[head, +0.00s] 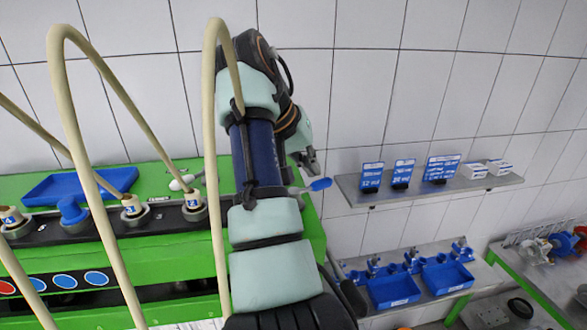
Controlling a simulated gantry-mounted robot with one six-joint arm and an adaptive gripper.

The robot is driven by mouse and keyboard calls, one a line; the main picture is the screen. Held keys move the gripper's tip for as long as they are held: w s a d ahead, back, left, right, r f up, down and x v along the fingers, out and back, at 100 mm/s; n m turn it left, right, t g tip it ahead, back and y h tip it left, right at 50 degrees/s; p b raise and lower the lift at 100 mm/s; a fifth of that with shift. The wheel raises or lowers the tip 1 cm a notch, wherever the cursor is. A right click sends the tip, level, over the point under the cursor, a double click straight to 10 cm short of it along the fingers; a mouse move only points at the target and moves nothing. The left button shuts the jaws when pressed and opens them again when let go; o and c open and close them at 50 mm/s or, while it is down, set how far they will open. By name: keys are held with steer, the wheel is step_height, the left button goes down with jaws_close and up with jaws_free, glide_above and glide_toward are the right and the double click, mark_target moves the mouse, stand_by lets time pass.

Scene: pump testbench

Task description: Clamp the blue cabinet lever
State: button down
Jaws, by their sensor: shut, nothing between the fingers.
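The blue lever (319,184) shows just right of my arm, with a blue paddle-shaped end on a thin light stem. The stem's other end is hidden behind my arm. The green cabinet (120,258) fills the lower left. My gripper (315,172) is partly hidden behind my arm's wrist. Its dark fingers are shut and empty, a little above the lever in the picture. A gap shows between them in the picture, but I cannot tell their distance in depth.
Beige hoses (110,85) arch over the cabinet and pass close to my arm. A blue tray (80,186) lies on the cabinet top. A wall shelf (430,189) with blue signs stands at right, above a lower shelf with blue bins (393,291).

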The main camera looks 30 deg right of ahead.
steer(key=v, duration=1)
steer(key=shift+r, duration=0.15)
steer(key=shift+s+a, duration=0.1)
steer(key=shift+s, duration=0.05)
